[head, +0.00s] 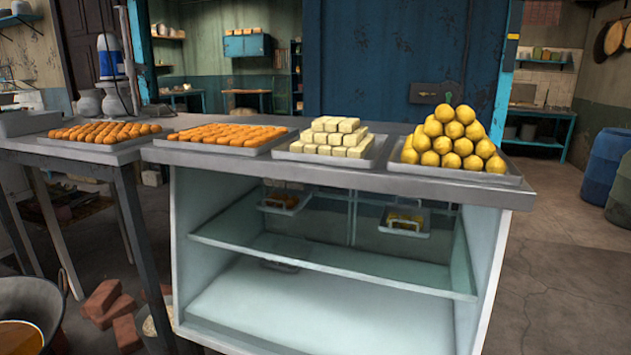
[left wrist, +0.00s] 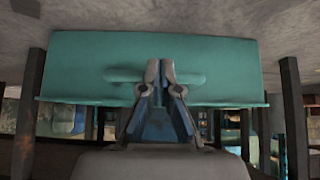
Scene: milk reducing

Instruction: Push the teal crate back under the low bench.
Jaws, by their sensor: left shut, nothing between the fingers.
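The teal crate (left wrist: 225,70) fills the upper middle of the left wrist view, with a handle-like bar (left wrist: 122,76) on its near face. My left gripper (left wrist: 160,72) is shut and empty, its fingertips in front of the middle of that face and covering part of the bar. I cannot tell whether they touch it. Dark upright posts stand at the crate's left (left wrist: 28,120) and right (left wrist: 293,115); they may be legs of the low bench. How far the crate is under the bench is unclear. My right gripper is in neither view.
In the head view, a glass-shelved counter (head: 340,180) carries trays of orange sweets (head: 222,138), pale blocks (head: 330,138) and yellow balls (head: 445,140). A large pan (head: 32,305) and bricks (head: 105,300) lie at lower left.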

